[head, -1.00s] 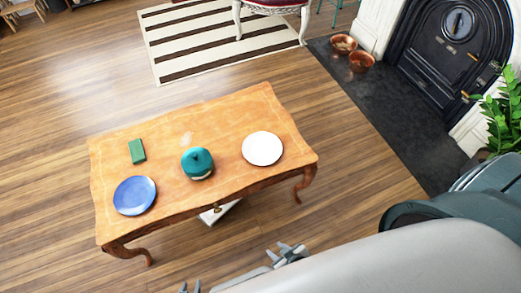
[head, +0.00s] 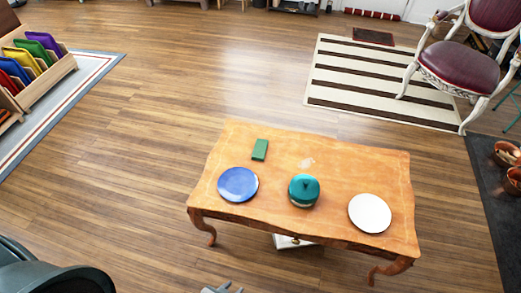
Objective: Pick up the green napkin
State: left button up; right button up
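The green napkin (head: 260,150) lies folded in a small rectangle on the wooden table (head: 235,140), near its back left part. A blue plate (head: 238,184) is in front of it. Only a small grey piece of my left gripper (head: 222,289) shows at the bottom edge, in front of the table and well apart from the napkin. Its fingers are mostly cut off by the frame, so I cannot tell if it is open. My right gripper is out of view.
A teal lidded pot (head: 304,188) and a white plate (head: 370,213) stand on the table. A chair (head: 458,65) and a striped rug (head: 385,85) are behind right. A rack of coloured trays (head: 38,60) is at far left. The floor left of the table is clear.

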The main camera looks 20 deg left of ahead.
aim_at(259, 148)
jog(key=j+z, duration=0.1)
jog(key=z, duration=0.3)
jog(key=j+z, duration=0.15)
jog(key=z, duration=0.25)
jog(key=j+z, duration=0.2)
jog(key=j, duration=0.15)
jog(key=k+j+z, duration=0.15)
jog(key=j, duration=0.15)
jog(key=k+j+z, duration=0.2)
jog(key=j+z, duration=0.2)
jog(key=j, duration=0.2)
jog(key=k+j, duration=0.2)
jog(key=j, duration=0.15)
jog(key=k+j, duration=0.2)
jog(key=j, duration=0.15)
jog(key=k+j, duration=0.2)
jog(key=j, duration=0.2)
